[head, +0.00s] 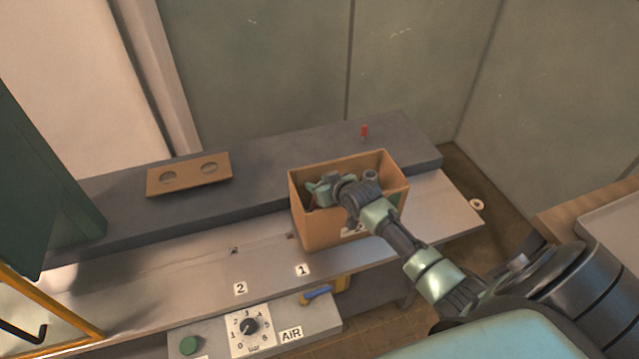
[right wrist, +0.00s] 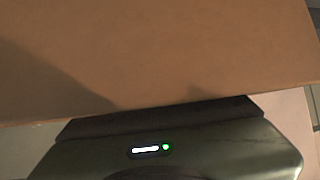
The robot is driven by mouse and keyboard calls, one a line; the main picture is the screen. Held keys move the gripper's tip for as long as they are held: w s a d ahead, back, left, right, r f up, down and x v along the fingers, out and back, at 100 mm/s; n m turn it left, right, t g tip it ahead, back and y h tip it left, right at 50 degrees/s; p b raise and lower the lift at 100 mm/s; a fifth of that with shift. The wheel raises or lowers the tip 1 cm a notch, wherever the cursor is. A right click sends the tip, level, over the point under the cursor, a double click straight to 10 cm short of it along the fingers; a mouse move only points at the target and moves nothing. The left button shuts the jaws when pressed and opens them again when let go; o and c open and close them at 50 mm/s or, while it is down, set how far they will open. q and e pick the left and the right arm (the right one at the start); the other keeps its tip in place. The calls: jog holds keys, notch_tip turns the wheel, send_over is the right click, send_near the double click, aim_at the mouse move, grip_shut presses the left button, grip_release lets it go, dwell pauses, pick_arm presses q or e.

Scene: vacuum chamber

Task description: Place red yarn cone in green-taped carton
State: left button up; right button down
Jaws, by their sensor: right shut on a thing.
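An open brown carton (head: 325,231) stands on the bench, right of the middle in the head view. Its wall (right wrist: 160,60) fills most of the right wrist view. The fingertips are hidden behind the carton wall in the right wrist view. My left gripper is not in view.
A brown plate with two holes (head: 189,175) lies on the dark raised ledge (head: 255,170). A small red upright piece (head: 364,131) stands behind the carton. A control panel with a dial (head: 249,327) is at the front. The bench left of the carton is mostly clear.

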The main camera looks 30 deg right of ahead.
jog(key=c, duration=0.9)
grip_release()
jog(key=v, duration=1.2)
jog(key=shift+r+b, duration=0.1)
jog(key=shift+b, duration=0.25)
